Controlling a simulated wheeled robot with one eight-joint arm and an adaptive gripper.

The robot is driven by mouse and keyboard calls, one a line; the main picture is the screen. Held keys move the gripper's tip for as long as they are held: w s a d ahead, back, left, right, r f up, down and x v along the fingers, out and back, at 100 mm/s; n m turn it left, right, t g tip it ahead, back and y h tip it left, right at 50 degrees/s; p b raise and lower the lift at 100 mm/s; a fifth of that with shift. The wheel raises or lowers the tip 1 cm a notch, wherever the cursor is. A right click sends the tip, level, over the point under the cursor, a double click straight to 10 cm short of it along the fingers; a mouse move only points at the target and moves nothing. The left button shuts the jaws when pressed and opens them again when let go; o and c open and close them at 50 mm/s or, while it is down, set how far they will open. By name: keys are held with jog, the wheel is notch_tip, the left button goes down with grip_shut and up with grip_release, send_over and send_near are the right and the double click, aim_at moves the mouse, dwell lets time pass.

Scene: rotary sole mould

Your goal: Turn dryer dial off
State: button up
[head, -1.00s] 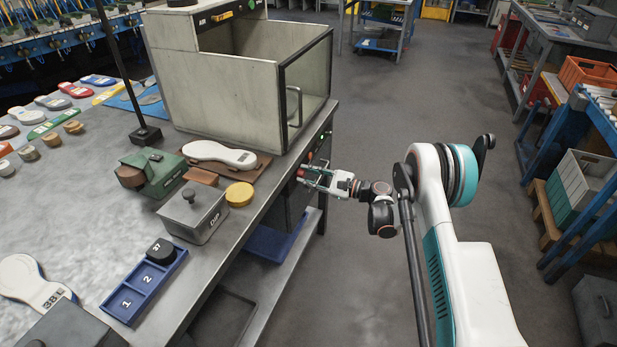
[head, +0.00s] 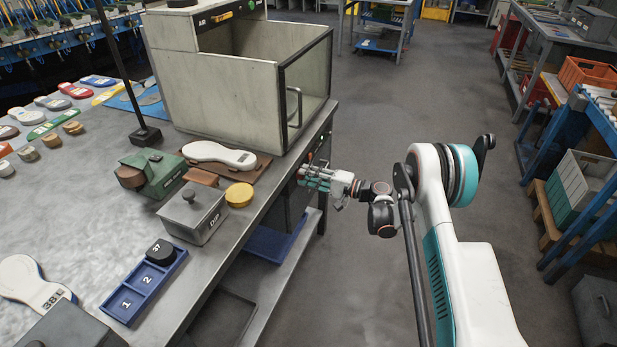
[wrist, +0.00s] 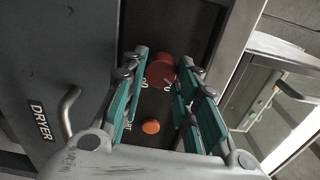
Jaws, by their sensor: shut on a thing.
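The red dryer dial (wrist: 160,70) is between my fingertips in the wrist view, on a dark panel with white marks beside it. My gripper (wrist: 166,76) with green fingers is shut on the dial. An orange button (wrist: 151,127) sits on the same panel, between the fingers and apart from them. The grey door (wrist: 50,75) to the left reads DRYER and has a bent handle. In the head view my gripper (head: 303,173) reaches the bench's right side from the aisle; the dial is mostly hidden there.
A beige open-topped cabinet (head: 225,100) with a handled clear door stands on the bench (head: 80,210) above the panel. A blue rack (head: 575,180) stands at right. The aisle floor is clear.

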jog(key=n, duration=0.6)
dwell(0.6)
jog(key=o, duration=1.1)
jog(key=v, duration=1.2)
jog(key=shift+r, duration=0.1)
